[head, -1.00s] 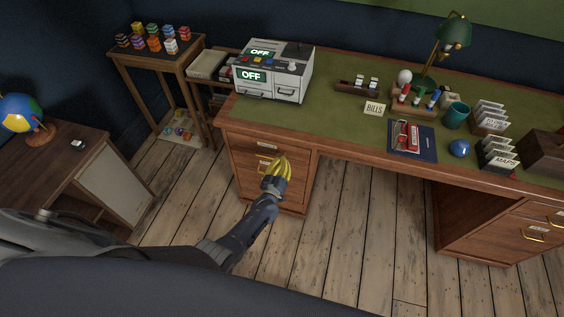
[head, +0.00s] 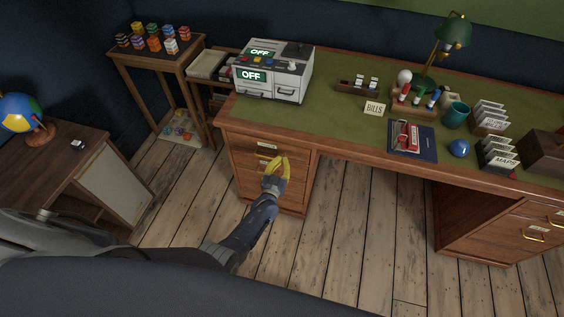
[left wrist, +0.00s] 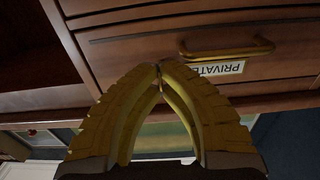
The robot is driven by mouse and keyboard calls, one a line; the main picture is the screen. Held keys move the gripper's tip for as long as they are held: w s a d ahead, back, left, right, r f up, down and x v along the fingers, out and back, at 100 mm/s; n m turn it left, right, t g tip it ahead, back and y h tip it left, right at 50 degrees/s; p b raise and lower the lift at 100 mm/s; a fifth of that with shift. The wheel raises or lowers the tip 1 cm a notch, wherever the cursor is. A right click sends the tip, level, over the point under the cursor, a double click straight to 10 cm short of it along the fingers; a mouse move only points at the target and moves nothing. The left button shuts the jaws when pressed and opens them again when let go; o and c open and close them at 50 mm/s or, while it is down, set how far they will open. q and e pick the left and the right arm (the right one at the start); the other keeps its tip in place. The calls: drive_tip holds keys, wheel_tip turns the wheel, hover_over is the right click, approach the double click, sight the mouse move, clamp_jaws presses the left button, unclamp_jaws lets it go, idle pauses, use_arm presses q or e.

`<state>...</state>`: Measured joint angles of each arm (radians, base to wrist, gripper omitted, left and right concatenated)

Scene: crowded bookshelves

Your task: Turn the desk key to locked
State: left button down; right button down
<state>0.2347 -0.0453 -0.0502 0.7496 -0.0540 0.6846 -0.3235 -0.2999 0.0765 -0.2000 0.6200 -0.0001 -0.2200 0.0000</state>
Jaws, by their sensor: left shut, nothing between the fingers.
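My left gripper (head: 276,158) is in front of the drawers of the desk's (head: 333,150) left pedestal in the head view. In the left wrist view its yellow fingers (left wrist: 158,68) arch together, and their tips meet, shut and empty. Just past the tips is the wooden drawer front (left wrist: 125,55), with a brass handle (left wrist: 228,49) and a PRIVATE label (left wrist: 221,69), which appears upside down. A tiny dark and gold spot shows at the fingertips, but I cannot tell whether it is the key. I cannot make out the key or its lock elsewhere. My right gripper is out of view.
The desktop holds a white device (head: 273,70) with OFF displays, a BILLS card (head: 375,108), a navy folder (head: 425,150), a green lamp (head: 453,32) and card racks. A low cabinet with a globe (head: 22,112) stands left. Floor in front of the desk is clear.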

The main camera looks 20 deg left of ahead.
use_arm(q)
drive_tip(key=c, duration=2.1)
unclamp_jaws()
drive_tip(key=shift+a, duration=0.1)
drive_tip(key=o, duration=0.5)
drive_tip(key=shift+s, duration=0.1)
drive_tip(key=s, duration=1.1)
drive_tip(key=shift+s, duration=0.4)
